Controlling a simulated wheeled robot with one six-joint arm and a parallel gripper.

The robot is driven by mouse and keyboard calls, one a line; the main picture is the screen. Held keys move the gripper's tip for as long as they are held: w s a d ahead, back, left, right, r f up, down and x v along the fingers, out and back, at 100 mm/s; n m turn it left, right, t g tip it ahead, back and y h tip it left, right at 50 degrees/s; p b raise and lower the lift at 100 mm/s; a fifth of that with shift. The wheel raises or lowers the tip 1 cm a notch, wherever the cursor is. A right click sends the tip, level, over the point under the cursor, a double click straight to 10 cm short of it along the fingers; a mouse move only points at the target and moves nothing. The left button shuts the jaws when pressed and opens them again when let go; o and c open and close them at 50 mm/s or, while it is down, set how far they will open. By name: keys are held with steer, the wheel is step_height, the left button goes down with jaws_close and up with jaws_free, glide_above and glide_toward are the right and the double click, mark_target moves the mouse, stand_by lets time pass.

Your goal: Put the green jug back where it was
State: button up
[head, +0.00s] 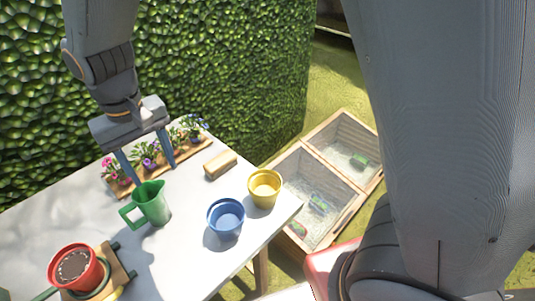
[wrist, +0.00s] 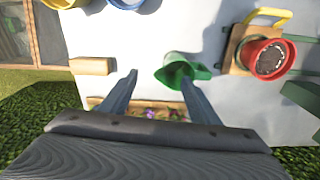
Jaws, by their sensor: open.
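The green jug (head: 152,204) stands upright on the white table (head: 195,261), its handle toward the left in the head view. It also shows in the wrist view (wrist: 176,66), partly covered by one finger. My gripper (head: 152,176) is open, with its fingers pointing down just behind the jug in the head view. In the wrist view my gripper (wrist: 158,74) has one finger over the jug's edge and the other over bare table. Nothing is held between the fingers. I cannot tell whether a finger touches the jug.
A wooden tray of flowers (head: 186,155) lies behind my gripper, before a hedge (head: 230,70). A tan block (head: 220,164), yellow pot (head: 264,188) and blue pot (head: 225,218) stand to the right. A red pot (head: 77,268) sits front left. Wooden boxes (head: 318,218) lie beyond the table.

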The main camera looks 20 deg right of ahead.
steer(key=s+d+f+m, duration=0.1)
steer(key=s+d+m, duration=0.1)
steer(key=d, duration=1.3)
steer(key=s+d+f+m, duration=0.1)
steer(key=s+d+m, duration=0.1)
steer(key=d, duration=1.3)
steer(key=shift+s+d+m+t, duration=0.15)
steer(key=shift+d+m+t, duration=0.15)
